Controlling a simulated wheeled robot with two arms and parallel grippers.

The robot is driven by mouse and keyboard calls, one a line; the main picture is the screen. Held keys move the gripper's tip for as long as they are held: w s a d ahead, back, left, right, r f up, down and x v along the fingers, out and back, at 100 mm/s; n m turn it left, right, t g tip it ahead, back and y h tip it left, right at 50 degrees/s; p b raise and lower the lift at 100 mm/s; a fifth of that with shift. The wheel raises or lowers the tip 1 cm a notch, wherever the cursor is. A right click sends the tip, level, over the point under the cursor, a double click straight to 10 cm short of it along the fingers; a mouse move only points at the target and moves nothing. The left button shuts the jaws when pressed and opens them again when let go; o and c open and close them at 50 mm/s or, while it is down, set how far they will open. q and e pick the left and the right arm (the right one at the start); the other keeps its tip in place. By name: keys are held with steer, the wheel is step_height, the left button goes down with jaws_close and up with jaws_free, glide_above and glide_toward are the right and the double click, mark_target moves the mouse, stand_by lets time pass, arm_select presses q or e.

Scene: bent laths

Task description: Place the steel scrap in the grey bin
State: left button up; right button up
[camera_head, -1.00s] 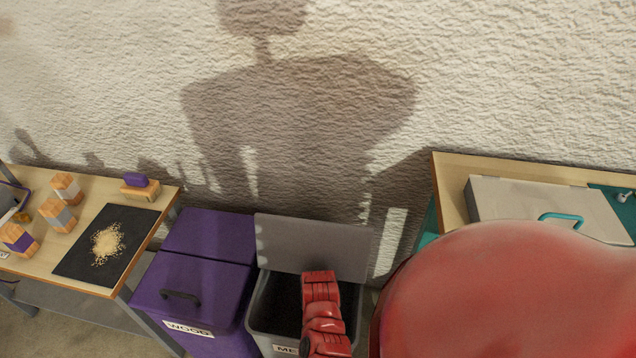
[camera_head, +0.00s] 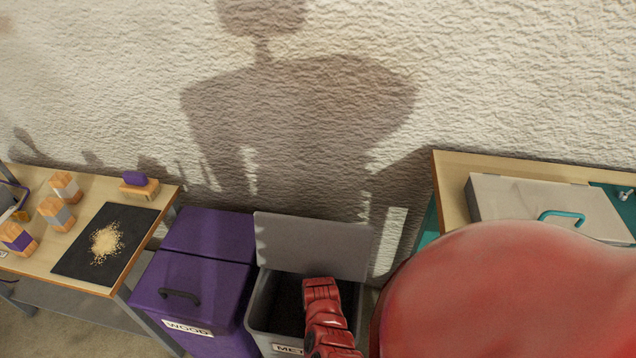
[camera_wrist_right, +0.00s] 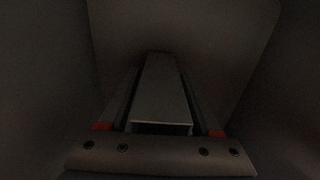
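The grey bin (camera_head: 261,314) has a label at its front that starts "MET", and its grey lid (camera_head: 314,246) stands open against the wall. My red right arm reaches down into it; the gripper is hidden there in the head view. In the right wrist view my right gripper (camera_wrist_right: 159,72) is in a dark space with grey walls. The steel scrap (camera_wrist_right: 160,96), a long grey bar with a hollow near end, lies lengthwise between its fingers, which appear closed on it. The image is dark, so exact contact is hard to see. My left gripper is not in view.
A purple bin labelled WOOD (camera_head: 205,279), lid shut, stands left of the grey bin. At right, a bench carries a grey case (camera_head: 520,205).

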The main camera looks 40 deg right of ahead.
steer(key=shift+o, duration=0.8)
step_height(320, 180, up, 12)
steer(key=shift+r+p, duration=0.2)
steer(key=shift+p, duration=0.25)
